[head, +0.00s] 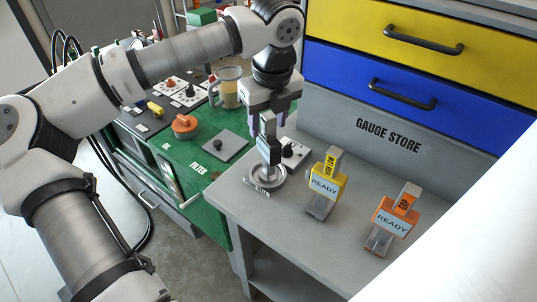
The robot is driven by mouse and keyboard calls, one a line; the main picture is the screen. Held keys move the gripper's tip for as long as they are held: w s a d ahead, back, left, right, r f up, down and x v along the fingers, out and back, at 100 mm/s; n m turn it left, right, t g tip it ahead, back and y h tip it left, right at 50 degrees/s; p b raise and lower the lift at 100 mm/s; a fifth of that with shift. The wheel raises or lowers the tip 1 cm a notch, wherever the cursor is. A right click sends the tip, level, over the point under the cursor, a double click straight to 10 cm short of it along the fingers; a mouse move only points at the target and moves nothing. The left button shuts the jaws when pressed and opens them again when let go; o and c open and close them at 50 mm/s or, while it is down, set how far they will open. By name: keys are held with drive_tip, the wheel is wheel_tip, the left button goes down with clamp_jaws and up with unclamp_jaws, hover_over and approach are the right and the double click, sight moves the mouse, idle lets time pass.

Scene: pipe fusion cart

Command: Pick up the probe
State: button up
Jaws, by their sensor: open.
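A grey, upright device with a dark top and a pale panel, which looks like the probe (265,153), stands over a round metal dish (256,180) on the grey bench. My gripper (268,117) points down at the top of this device, with purple-tinted fingers to either side of it. The jaws are open. From this angle I cannot tell whether a finger touches the device. Its lower tip in the dish is hard to make out.
A yellow READY gauge (325,185) and an orange READY gauge (391,222) stand to the right. A white plate with a black knob (291,151) lies close behind. Blue and yellow drawers (402,92) rise behind the bench. A green worktop (190,155) holds tools and a jug.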

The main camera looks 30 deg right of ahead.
drive_tip(key=shift+f, duration=0.6)
clamp_jaws()
drive_tip(key=shift+r, duration=0.1)
wheel_tip(320, 180, up, 20)
drive_tip(key=b, duration=0.1)
drive_tip(key=shift+b, duration=0.3)
idle(0.3)
drive_tip(key=c, duration=0.8)
unclamp_jaws()
drive_tip(key=shift+c, duration=1)
